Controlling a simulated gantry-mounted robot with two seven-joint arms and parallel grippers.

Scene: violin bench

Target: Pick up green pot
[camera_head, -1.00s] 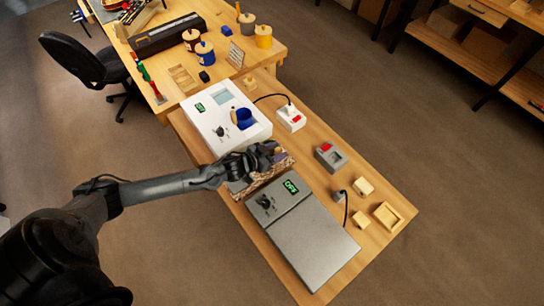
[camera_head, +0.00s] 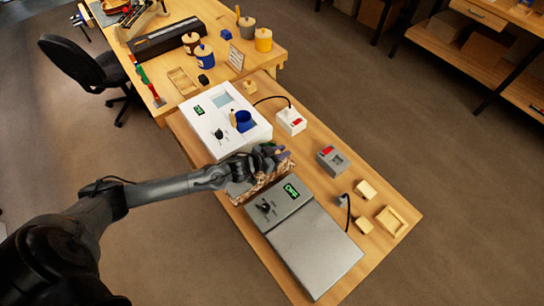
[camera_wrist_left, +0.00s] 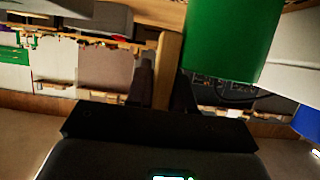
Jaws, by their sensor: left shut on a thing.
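The green pot (camera_wrist_left: 228,42) fills the upper right of the left wrist view. Its wooden handle (camera_wrist_left: 168,70) stands upright between the two dark fingers of my left gripper (camera_wrist_left: 164,85), which is shut on it. In the head view my left gripper (camera_head: 267,156) is over a woven basket (camera_head: 262,184) between the white device and the grey device. There the green pot cannot be clearly made out behind the gripper. My right gripper is in neither view.
A white device (camera_head: 213,132) with a blue pot (camera_head: 243,121) on it stands behind the basket. A grey flat-topped device (camera_head: 316,250) is in front. Small wooden blocks, a wooden tray (camera_head: 389,221) and a grey switch box (camera_head: 332,160) lie to the right.

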